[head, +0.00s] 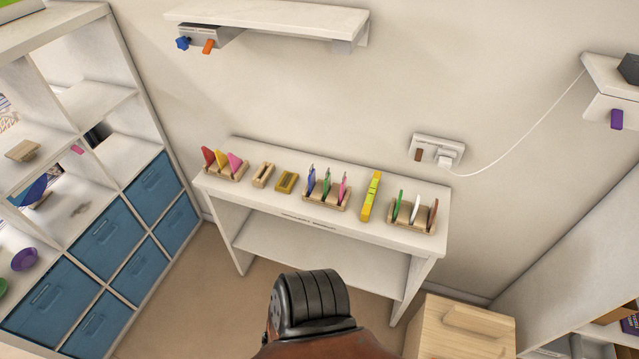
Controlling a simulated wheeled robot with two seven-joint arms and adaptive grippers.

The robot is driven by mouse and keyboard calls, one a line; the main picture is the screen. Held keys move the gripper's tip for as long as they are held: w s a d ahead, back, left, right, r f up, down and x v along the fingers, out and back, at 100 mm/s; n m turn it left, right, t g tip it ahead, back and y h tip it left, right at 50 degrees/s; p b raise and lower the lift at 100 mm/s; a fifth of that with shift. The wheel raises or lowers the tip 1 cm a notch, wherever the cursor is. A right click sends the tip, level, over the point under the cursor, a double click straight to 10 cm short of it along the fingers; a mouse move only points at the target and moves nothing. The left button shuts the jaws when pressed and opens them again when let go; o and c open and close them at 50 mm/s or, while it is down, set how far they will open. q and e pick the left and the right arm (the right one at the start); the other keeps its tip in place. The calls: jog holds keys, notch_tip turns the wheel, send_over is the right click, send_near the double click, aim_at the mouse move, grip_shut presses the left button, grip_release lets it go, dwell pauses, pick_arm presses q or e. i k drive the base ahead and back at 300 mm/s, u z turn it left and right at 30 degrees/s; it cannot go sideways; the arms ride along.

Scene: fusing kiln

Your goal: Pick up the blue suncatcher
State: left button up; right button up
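A thin blue piece (312,178) stands upright in the middle wooden rack (328,203) on the white table (285,207), at the left of a green piece (327,183) and a pink piece (343,185). Another small blue object (183,43) is at the left end of a white block under the wall shelf, next to an orange one (208,47). I cannot tell from their shapes which of the two is the suncatcher. Neither of my grippers is in view.
Left rack (228,173) holds red, yellow and pink pieces; right rack (411,219) holds green, white and brown ones. Between stand small wooden blocks (263,176) and a yellow bar (370,197). Shelving with blue bins (105,243) is at left, a wooden cabinet (460,325) at lower right.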

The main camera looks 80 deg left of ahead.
aim_at(310, 178)
jog(key=k, duration=0.45)
jog(key=u, duration=0.75)
